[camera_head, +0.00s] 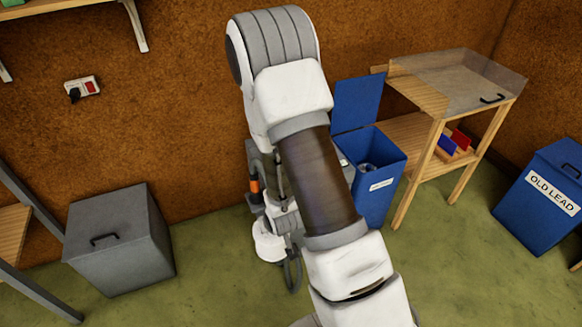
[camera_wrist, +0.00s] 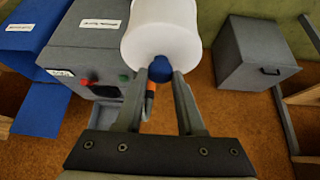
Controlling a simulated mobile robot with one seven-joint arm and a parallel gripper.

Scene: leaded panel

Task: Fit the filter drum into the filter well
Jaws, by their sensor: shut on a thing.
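The filter drum (camera_wrist: 165,32) is a white cylinder with a blue knob (camera_wrist: 160,70) on its near end, in the wrist view. My gripper (camera_wrist: 161,75) is shut on that knob, one finger on each side, and the drum extends away from the fingertips. A grey machine (camera_wrist: 88,52) with pale labels and red and green buttons lies just left of the drum. I cannot make out the filter well; the drum covers part of the view. In the head view my own arm hides most of the area around the machine.
A blue bin (camera_head: 385,185) with a raised lid stands right of my arm. A grey lidded box (camera_head: 118,245) stands at left. A wooden stand (camera_head: 420,95) and a blue "OLD LEAD" bin (camera_head: 540,205) are at right. Green floor is clear in front.

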